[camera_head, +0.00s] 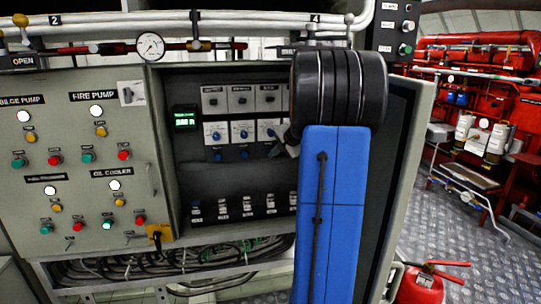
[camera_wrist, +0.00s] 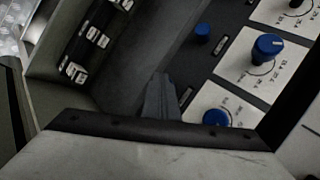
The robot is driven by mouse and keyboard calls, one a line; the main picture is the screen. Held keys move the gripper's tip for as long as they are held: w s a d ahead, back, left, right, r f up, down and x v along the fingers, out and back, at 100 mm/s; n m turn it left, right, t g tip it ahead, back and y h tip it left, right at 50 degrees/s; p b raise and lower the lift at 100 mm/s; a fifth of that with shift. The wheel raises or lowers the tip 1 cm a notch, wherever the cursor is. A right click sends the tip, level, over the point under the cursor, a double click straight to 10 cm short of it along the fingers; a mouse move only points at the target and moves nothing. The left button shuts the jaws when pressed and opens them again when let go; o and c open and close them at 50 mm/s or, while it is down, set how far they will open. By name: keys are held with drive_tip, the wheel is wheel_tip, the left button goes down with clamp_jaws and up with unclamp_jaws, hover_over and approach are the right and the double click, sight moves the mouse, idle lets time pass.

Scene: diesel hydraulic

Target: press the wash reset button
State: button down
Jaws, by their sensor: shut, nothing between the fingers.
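No label naming a wash reset button is legible in either view. Inside the open cabinet, small blue buttons (camera_head: 244,155) sit in a row below white dial plates with blue knobs (camera_head: 242,132). In the wrist view one small blue button (camera_wrist: 202,32) lies beyond my fingertips, up and to the right. Two blue knobs (camera_wrist: 269,46) on white plates lie to its right, the lower one close to my fingers. My gripper (camera_wrist: 161,80) is shut and empty, in front of the panel. In the head view my gripper (camera_head: 287,144) is partly hidden by my arm; any contact is unclear.
White-labelled switches (camera_head: 222,208) line the cabinet's lower part, also in the wrist view (camera_wrist: 97,37). A closed door panel (camera_head: 130,150) with coloured buttons stands left. Cables (camera_head: 150,268) run below. A red extinguisher (camera_head: 420,287) stands on the floor at right.

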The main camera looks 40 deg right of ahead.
drive_tip(key=shift+s, duration=0.1)
drive_tip(key=shift+s+a, duration=0.45)
drive_tip(key=shift+s, duration=0.2)
drive_tip(key=s+a, duration=0.1)
drive_tip(key=s, duration=0.2)
drive_tip(key=s+a, duration=0.1)
drive_tip(key=shift+s+a, duration=0.15)
drive_tip(key=shift+a, duration=0.15)
drive_tip(key=shift+a, duration=0.1)
idle(0.9)
